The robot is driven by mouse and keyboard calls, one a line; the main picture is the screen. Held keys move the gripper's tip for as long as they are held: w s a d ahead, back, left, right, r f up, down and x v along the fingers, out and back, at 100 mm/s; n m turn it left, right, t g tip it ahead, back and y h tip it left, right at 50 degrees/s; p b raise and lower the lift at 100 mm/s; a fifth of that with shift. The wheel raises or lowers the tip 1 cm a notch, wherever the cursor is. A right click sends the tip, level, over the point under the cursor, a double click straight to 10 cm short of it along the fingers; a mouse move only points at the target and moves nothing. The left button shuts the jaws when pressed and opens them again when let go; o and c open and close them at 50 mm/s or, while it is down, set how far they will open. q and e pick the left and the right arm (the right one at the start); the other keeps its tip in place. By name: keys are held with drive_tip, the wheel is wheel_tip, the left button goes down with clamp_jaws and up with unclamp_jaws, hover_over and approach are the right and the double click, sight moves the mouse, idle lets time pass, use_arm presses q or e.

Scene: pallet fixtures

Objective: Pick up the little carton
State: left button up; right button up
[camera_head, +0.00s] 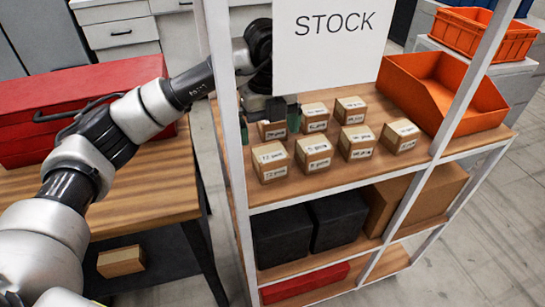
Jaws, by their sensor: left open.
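Several little cartons with white labels stand in rows on the upper wooden shelf (290,193) of the stock rack. My left gripper (269,124) reaches in behind the rack's left front post and is open. Its dark fingertips are on either side of the back-left little carton (272,131), seen from here; I cannot tell whether they touch it. Other little cartons stand close by, one in front (271,162) and one to the right (316,117). The sign hides part of the gripper's surroundings. My right gripper is not in view.
White rack posts (232,165) and a hanging STOCK sign (330,30) are close to my left arm. An orange bin (445,95) takes the shelf's right end. A red toolbox (60,110) sits on the wooden table (140,195) at left.

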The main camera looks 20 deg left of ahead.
sight(270, 151)
use_arm(q)
wheel_tip(270, 151, down, 3)
drive_tip(key=shift+f, duration=0.1)
drive_tip(key=f, duration=0.1)
drive_tip(key=f+p, duration=0.2)
drive_tip(key=f, duration=0.1)
drive_tip(key=shift+s+d, duration=0.2)
drive_tip(key=shift+s, duration=0.1)
drive_tip(key=shift+f, duration=0.65)
drive_tip(key=c, duration=1.1)
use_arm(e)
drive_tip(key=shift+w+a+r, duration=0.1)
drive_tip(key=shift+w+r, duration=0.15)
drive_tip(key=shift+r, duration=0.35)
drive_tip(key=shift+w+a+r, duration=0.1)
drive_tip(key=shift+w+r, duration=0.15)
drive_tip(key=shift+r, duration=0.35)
